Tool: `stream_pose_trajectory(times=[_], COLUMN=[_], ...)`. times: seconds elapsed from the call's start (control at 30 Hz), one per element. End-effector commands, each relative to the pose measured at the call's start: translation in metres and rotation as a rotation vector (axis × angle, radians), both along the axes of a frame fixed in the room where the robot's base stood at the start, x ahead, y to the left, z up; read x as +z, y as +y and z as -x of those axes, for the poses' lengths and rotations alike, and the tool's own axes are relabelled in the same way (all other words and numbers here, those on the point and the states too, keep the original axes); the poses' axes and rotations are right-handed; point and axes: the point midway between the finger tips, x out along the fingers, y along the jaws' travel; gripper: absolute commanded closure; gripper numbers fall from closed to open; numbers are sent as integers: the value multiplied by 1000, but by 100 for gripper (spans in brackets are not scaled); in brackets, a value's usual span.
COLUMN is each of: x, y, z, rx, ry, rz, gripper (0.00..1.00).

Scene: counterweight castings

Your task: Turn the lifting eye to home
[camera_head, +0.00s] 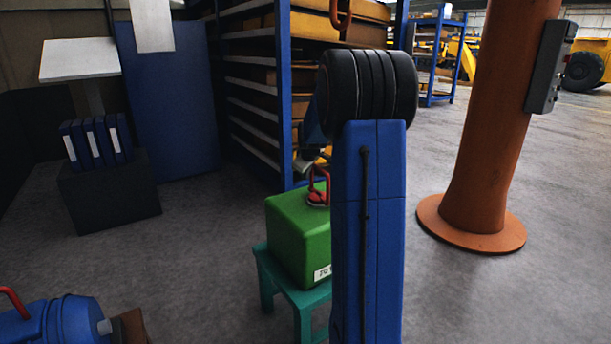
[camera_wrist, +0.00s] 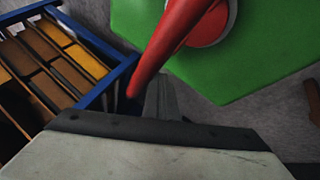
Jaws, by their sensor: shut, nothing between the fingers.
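A green casting (camera_head: 297,232) with a white label sits on a teal stool (camera_head: 283,281). The red lifting eye (camera_head: 319,188) stands up from a round red base on its top. In the wrist view the eye (camera_wrist: 178,38) runs as a thick red bar from the base on the green top (camera_wrist: 250,65) down to the fingers. My gripper (camera_wrist: 163,98) is shut and empty, its tip right beside the bar's near end; I cannot tell whether they touch. In the head view my gripper (camera_head: 305,166) is small beside the eye, and my blue arm hides the casting's right side.
A blue rack (camera_head: 284,130) with shelves stands close behind the casting. An orange column (camera_head: 490,150) with a wide foot stands at right. A dark box (camera_head: 110,190) with binders is at left, and a blue item (camera_head: 60,322) at lower left. Open floor lies between.

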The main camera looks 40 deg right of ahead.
Motion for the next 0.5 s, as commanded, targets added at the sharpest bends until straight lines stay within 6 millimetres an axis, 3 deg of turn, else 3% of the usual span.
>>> stream_pose_trajectory(times=[0.5], x=[0], y=[-3], z=[0], rx=[-34], ry=[1], rz=[1], gripper=[100])
